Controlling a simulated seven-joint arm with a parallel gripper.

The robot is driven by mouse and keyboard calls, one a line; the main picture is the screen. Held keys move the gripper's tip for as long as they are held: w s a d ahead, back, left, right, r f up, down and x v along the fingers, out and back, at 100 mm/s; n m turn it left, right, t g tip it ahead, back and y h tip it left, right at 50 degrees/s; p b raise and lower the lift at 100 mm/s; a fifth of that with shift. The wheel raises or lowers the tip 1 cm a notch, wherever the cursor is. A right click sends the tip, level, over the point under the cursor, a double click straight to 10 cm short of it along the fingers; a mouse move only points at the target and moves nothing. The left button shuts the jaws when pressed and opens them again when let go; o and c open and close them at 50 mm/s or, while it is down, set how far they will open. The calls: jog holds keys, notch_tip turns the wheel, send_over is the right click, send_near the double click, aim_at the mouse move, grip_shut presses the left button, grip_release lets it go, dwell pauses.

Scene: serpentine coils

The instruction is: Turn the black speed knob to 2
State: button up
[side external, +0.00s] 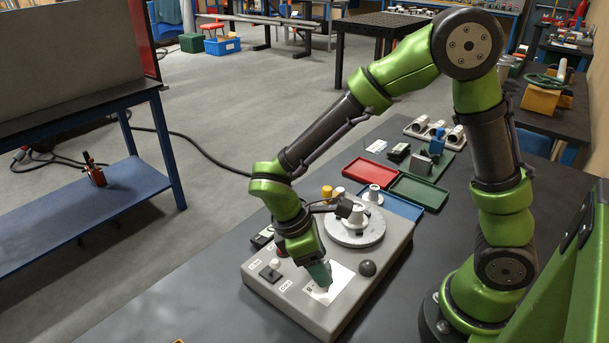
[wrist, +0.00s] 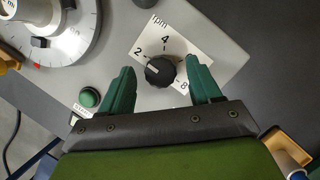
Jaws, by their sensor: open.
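The black speed knob (wrist: 160,71) sits on a white scale plate (wrist: 186,42) marked rpm, with the figures 2, 4 and 8 readable. My gripper (wrist: 160,66) is open, with one green finger on each side of the knob and a visible gap to both. In the side view my gripper (side external: 321,275) points down over the white scale plate (side external: 342,281) and hides the knob.
The grey control box (side external: 345,318) also carries a round dial plate (side external: 371,234) with a white piece on it, and a dark dome (side external: 367,268). A green button (wrist: 89,97) lies left of my fingers in the wrist view. Red (side external: 369,172) and green trays (side external: 420,190) stand behind.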

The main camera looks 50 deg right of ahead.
jog(key=v, duration=1.6)
jog(key=shift+r, duration=0.35)
jog(key=shift+w, duration=0.15)
jog(key=s+d+r+m+t+y, duration=0.2)
jog(key=s+d+m+t+y, duration=0.3)
jog(key=m, duration=0.8)
jog(key=s+d+t, duration=0.3)
jog(key=d+t, duration=0.2)
jog(key=d, duration=0.1)
jog(key=shift+d, duration=0.2)
jog(key=shift+r, duration=0.1)
